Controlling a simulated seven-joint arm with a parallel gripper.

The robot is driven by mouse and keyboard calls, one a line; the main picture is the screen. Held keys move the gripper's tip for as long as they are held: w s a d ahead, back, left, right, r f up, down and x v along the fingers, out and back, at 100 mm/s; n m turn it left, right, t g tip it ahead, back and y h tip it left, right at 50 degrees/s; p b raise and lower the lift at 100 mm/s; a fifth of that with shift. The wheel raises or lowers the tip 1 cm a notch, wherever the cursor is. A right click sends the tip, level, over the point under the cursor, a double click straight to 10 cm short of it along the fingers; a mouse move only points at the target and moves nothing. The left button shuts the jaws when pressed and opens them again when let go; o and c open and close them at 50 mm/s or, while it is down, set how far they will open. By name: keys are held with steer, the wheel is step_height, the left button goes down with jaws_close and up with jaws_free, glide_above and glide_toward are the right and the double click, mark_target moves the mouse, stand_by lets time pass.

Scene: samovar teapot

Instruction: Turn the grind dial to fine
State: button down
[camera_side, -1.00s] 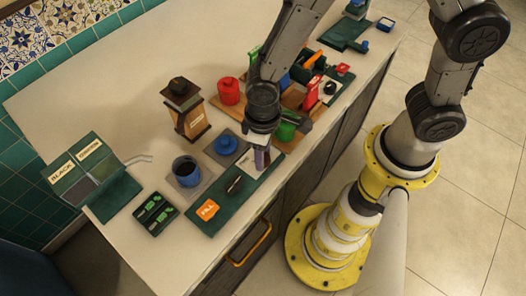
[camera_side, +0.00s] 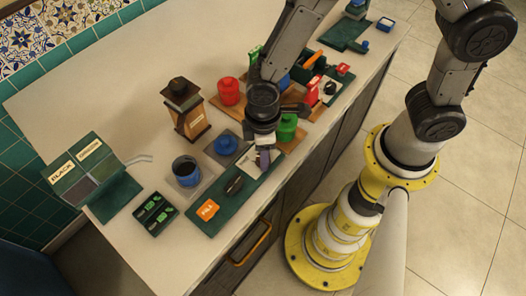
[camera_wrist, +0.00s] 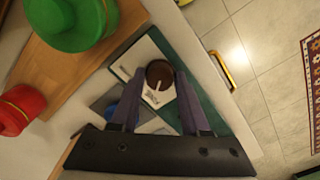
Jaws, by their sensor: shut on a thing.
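The grind dial (camera_wrist: 158,78) is a round brown knob with a white pointer line, seen in the wrist view on a white labelled plate (camera_wrist: 128,70). The pointer runs from the middle of the knob toward the lower side of the picture. My gripper (camera_wrist: 159,82) has its two dark purple fingers on either side of the knob, shut on it. In the side view my gripper (camera_side: 264,158) reaches down onto the green panel (camera_side: 207,228), and its fingers hide the dial there. The small print on the plate is too blurred to read.
A dark knob (camera_side: 233,185) and an orange FILL tile (camera_side: 207,209) share the panel. The counter's back left is clear.

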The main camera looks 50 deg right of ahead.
steer(key=shift+c, duration=2)
jaws_free()
steer(key=shift+r, duration=0.15)
step_height(320, 180, up, 14)
steer(key=shift+f, duration=0.2)
